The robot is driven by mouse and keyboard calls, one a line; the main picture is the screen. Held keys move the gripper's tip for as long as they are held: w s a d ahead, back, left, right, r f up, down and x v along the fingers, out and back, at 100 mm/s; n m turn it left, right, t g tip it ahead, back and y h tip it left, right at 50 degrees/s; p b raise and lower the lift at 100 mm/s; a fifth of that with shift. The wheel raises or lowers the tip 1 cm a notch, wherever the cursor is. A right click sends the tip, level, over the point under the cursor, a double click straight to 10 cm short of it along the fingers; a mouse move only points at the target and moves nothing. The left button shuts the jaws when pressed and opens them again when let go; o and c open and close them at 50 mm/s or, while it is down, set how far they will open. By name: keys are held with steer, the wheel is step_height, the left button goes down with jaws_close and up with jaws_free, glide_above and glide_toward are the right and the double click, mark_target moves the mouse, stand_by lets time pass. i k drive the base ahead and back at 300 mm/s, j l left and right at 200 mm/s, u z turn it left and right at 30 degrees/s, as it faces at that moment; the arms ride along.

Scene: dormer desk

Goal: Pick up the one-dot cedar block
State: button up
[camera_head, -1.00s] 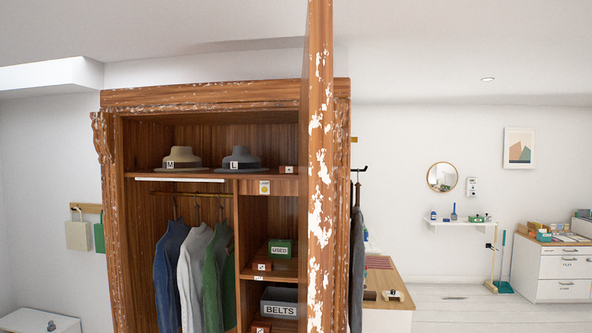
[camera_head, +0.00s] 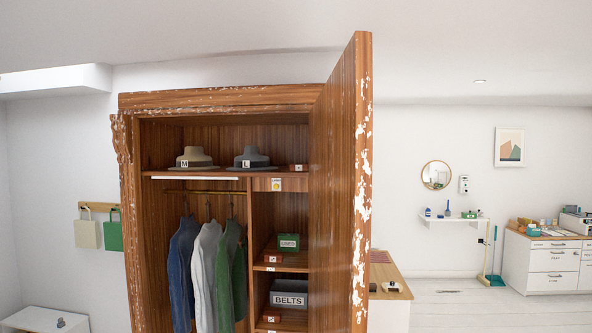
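Three small reddish-brown blocks with pale labels stand in the open wardrobe. One block (camera_head: 299,168) is at the right end of the top shelf, right of the hats. Another block (camera_head: 273,258) is on the middle shelf, in front of the green USED box. A third block (camera_head: 271,316) is low in the right-hand compartment, below and left of the grey BELTS box. Their marks are too small to read, so I cannot tell which has one dot. My gripper is not in view.
The wardrobe's open door (camera_head: 340,190) juts toward me on the right, beside the shelves. Hats (camera_head: 251,158) sit on the top shelf and coats (camera_head: 208,270) hang at left. Grey BELTS box (camera_head: 289,294) and green USED box (camera_head: 288,243) fill shelf space. A wooden-topped desk (camera_head: 390,275) stands behind the door.

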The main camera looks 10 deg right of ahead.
mark_target(294, 168)
steer(key=i+j, duration=0.15)
steer(key=j, duration=0.25)
steer(key=i+j+z, duration=0.15)
steer(key=j, duration=0.25)
steer(key=i+j, duration=0.1)
steer(key=j, duration=0.3)
steer(key=i+j+z, duration=0.1)
steer(key=j, duration=0.35)
